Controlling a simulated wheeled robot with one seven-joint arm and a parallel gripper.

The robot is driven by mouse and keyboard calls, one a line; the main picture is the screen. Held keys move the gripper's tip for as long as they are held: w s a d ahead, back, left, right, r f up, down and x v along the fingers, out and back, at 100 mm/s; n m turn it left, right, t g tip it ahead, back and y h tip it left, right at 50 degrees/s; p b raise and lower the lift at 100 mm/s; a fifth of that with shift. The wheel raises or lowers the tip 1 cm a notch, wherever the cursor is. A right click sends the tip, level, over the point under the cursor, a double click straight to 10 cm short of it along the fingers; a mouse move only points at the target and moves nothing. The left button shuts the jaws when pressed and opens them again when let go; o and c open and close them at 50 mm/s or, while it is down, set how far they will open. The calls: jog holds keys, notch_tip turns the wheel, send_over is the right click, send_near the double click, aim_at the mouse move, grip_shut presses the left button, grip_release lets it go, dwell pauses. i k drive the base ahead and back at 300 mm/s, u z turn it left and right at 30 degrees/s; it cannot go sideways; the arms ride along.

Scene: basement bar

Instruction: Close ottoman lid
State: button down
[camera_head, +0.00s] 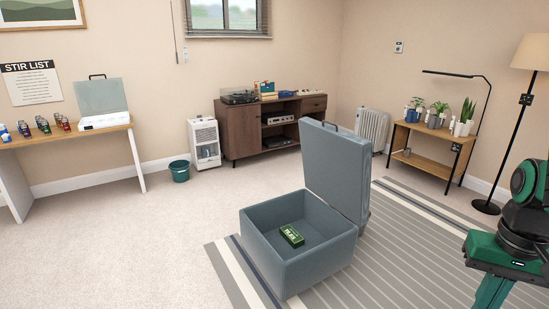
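The blue-grey ottoman (315,263) stands in the middle of the floor, partly on a striped rug. Its lid (337,170) is raised upright on the right rear side, with a small dark handle at the top edge. A small green box (291,235) lies inside on the ottoman's floor. My gripper is not clearly visible; part of my dark and green arm shows at the right edge, to the right of the ottoman and apart from it.
The striped rug (400,262) spreads around and right of the ottoman. Carpet is clear to the left. A wooden cabinet (243,135), a green bin (180,171) and a white heater (204,143) stand behind. A plant table (425,168) and floor lamp (512,140) stand at right.

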aim_at(337, 162)
jog(key=u, duration=0.05)
jog(key=i, duration=1.85)
jog(key=z, duration=2.35)
jog(key=i, duration=1.3)
jog(key=u, duration=2.3)
